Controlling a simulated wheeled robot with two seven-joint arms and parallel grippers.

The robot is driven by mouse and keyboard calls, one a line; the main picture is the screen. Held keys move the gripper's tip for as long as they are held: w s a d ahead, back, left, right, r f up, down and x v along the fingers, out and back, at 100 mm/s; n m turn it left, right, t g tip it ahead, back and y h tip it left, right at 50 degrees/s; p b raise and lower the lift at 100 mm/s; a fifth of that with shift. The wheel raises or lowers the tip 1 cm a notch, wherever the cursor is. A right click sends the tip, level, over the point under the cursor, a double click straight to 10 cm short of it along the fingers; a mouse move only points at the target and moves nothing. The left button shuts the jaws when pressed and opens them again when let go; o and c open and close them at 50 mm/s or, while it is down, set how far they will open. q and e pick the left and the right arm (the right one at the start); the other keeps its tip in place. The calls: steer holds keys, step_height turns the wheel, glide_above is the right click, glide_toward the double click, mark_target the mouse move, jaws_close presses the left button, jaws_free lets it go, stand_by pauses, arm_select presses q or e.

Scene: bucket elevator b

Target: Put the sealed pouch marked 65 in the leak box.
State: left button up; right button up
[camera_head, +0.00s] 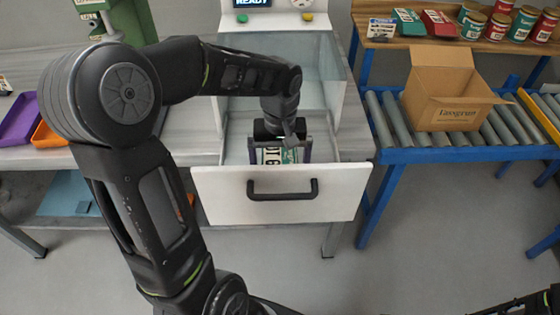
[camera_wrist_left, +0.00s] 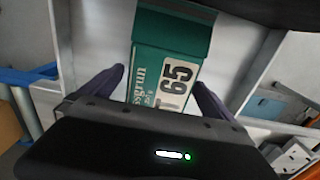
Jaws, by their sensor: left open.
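The green pouch marked 65 (camera_wrist_left: 172,82) lies in the open white drawer (camera_head: 280,193) of the machine with the READY display, which I take to be the leak box. In the head view part of the pouch (camera_head: 270,155) shows below my left wrist. My left gripper (camera_wrist_left: 160,88) is open, pointing down into the drawer, with one finger on each side of the pouch. I cannot tell whether the fingers touch it. The drawer has a black handle on its front. My right gripper is not in view; only a dark arm part shows at the bottom right.
A clear-walled chamber (camera_head: 318,60) stands behind the drawer. Right of it, an open cardboard box (camera_head: 450,100) sits on a roller conveyor (camera_head: 400,125). Behind are a red pouch (camera_head: 438,24), a green pouch (camera_head: 408,22) and several cans. Purple (camera_head: 18,122) and orange trays lie left.

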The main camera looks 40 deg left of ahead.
mark_target(280, 161)
arm_select(q)
steer(key=shift+r, duration=0.1)
step_height(280, 161, up, 12)
stand_by(0.5)
steer(key=shift+r, duration=0.1)
stand_by(0.4)
